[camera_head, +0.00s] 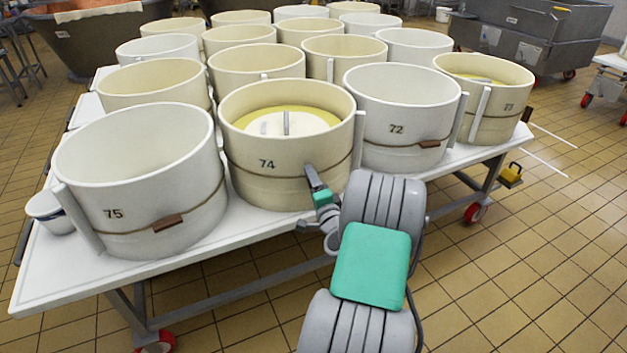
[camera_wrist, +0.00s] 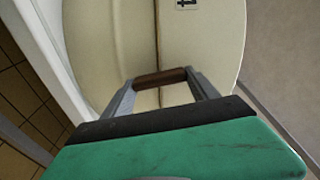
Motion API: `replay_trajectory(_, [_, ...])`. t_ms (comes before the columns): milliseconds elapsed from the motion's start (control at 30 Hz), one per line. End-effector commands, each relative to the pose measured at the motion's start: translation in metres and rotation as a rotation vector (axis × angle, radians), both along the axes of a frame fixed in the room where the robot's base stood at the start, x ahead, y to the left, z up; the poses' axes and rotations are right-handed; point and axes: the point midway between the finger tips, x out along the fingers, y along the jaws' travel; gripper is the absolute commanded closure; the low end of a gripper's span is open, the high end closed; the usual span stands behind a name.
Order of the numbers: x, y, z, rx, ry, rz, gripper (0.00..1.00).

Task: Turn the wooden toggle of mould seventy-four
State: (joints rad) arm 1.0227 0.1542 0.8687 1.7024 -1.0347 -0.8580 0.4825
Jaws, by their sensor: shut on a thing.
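Mould seventy-four (camera_head: 258,188) is a cream round mould in the front row on the white table, with its number on its side. A cord runs around it, and a pale lid sits inside over a yellow filling. My gripper (camera_head: 313,178) reaches its front right side. In the wrist view, mould seventy-four's wall (camera_wrist: 200,52) fills the middle. Its brown wooden toggle (camera_wrist: 160,78) lies crosswise on the cord, between the two fingers of my gripper (camera_wrist: 163,84), which are shut on it. In the head view the toggle is hidden behind the gripper.
Mould 75 (camera_head: 100,195) stands left and mould 72 (camera_head: 395,105) right, each with its own toggle on a cord. Several more moulds stand behind on the white table (camera_head: 190,255). A small white bucket (camera_head: 50,212) stands at the left edge. Tiled floor at right is mostly clear.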

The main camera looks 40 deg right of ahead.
Motion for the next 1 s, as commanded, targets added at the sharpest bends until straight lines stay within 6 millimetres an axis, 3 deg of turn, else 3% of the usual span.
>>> replay_trajectory(333, [0.0003,0.0016,-0.0018,0.154,-0.065,0.004,0.72])
replay_trajectory(900, [0.0003,0.0013,-0.0022,0.186,-0.082,0.003,0.72])
replay_trajectory(933, [0.0002,0.0012,-0.0022,0.186,-0.082,0.003,0.31])
replay_trajectory(1000, [0.0002,0.0011,-0.0021,0.185,-0.081,0.003,0.25])
